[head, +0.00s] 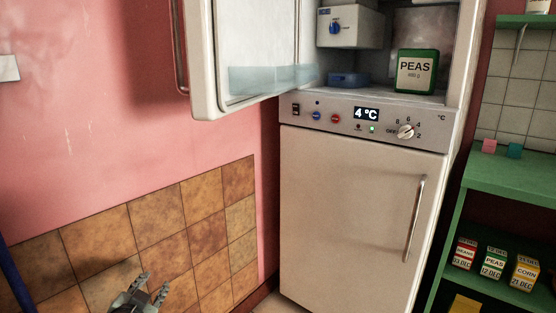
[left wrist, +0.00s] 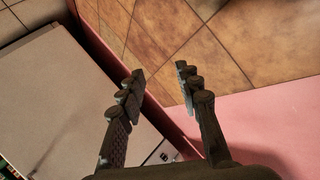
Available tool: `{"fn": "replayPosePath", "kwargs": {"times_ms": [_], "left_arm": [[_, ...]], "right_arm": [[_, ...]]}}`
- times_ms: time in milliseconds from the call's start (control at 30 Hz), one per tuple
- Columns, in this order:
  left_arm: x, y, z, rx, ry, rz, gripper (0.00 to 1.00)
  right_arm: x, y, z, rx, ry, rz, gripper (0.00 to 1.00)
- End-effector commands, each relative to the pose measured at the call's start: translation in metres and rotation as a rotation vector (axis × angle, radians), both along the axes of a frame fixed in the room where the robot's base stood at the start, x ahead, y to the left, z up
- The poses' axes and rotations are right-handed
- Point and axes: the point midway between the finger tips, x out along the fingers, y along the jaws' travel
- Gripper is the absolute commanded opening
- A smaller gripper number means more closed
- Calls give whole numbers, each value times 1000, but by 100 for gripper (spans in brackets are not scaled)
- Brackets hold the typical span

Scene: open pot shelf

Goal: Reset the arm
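My left gripper (head: 142,297) shows at the bottom left of the head view, in front of the tiled lower wall and apart from the fridge (head: 350,215). In the left wrist view the same gripper (left wrist: 160,82) has its two fingers spread with nothing between them. The right gripper is in neither view.
The fridge's upper door (head: 203,60) stands open to the left. A green PEAS box (head: 416,72) and a blue dish (head: 348,79) are inside. A green shelf (head: 512,183) at right holds small boxes, including PEAS (head: 493,263) and CORN (head: 525,273).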

Motion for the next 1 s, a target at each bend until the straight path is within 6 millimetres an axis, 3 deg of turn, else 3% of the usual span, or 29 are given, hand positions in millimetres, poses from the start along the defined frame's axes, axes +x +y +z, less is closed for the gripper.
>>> {"fn": "replayPosePath", "kwargs": {"times_ms": [33, 200, 333, 400, 500, 600, 700, 900, 1000], "left_arm": [[-26, -2, -35, -33, 95, 27, 34], [-117, -8, -127, -127, 397, 124, 34], [-195, -16, -179, -183, 615, 193, 34], [-233, -21, -199, -206, 716, 224, 34], [-275, -26, -215, -231, 823, 258, 34], [-301, -29, -224, -244, 888, 280, 34], [-311, -31, -227, -249, 916, 290, 34], [-312, -31, -227, -249, 918, 290, 34], [-312, -31, -227, -249, 918, 290, 24]], "right_arm": [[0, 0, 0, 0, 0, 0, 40], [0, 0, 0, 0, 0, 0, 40], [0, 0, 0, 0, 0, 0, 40], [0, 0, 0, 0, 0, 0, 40], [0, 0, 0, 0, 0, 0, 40], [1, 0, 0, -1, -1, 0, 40], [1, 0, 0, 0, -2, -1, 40], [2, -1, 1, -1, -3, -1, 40], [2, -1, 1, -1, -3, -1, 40]]}}
